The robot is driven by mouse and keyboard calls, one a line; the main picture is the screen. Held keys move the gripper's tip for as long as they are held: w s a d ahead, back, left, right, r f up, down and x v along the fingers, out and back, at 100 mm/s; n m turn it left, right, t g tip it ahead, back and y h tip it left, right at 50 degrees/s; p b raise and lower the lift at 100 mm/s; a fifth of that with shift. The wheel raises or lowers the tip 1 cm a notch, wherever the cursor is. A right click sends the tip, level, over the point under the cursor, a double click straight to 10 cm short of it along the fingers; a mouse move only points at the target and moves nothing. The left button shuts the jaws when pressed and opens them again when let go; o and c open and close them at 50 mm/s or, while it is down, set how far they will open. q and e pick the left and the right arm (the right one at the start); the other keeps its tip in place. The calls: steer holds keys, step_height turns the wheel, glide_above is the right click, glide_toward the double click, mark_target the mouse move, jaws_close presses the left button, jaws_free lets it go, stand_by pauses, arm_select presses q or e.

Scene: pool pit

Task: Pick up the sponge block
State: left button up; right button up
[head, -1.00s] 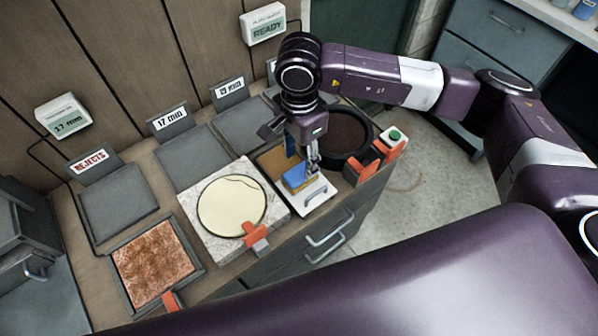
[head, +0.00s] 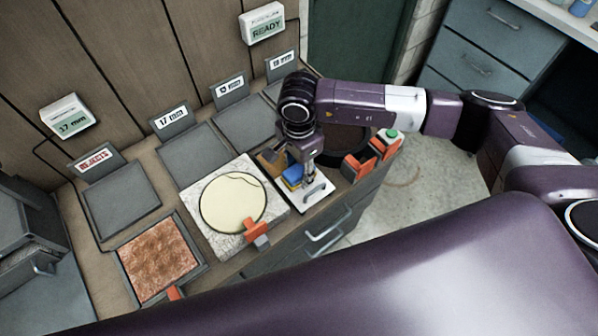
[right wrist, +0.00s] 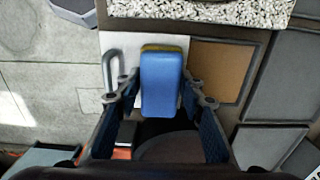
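The sponge block (head: 291,175), blue with a yellow layer, sits on a white handled plate (head: 314,194). In the right wrist view the sponge block (right wrist: 161,85) stands out in the middle, its blue face toward the camera. My right gripper (head: 308,170) is over it and partly hides it in the head view. In the right wrist view the fingers of the right gripper (right wrist: 163,88) are spread, one on each side of the sponge, with narrow gaps visible. My left gripper is not in view.
A stone slab with a cream disc (head: 232,203) lies left of the sponge. A dark round pan (head: 345,140) stands to its right, partly behind my arm. Grey pads (head: 196,153) with upright labels stand behind.

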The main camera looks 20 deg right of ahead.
mark_target(299, 169)
steer(key=c, duration=0.4)
steer(key=shift+r, duration=0.5)
step_height(299, 169, up, 19)
steer(key=b, duration=0.3)
steer(key=o, duration=0.6)
steer(key=c, duration=0.3)
steer(key=shift+c, duration=0.2)
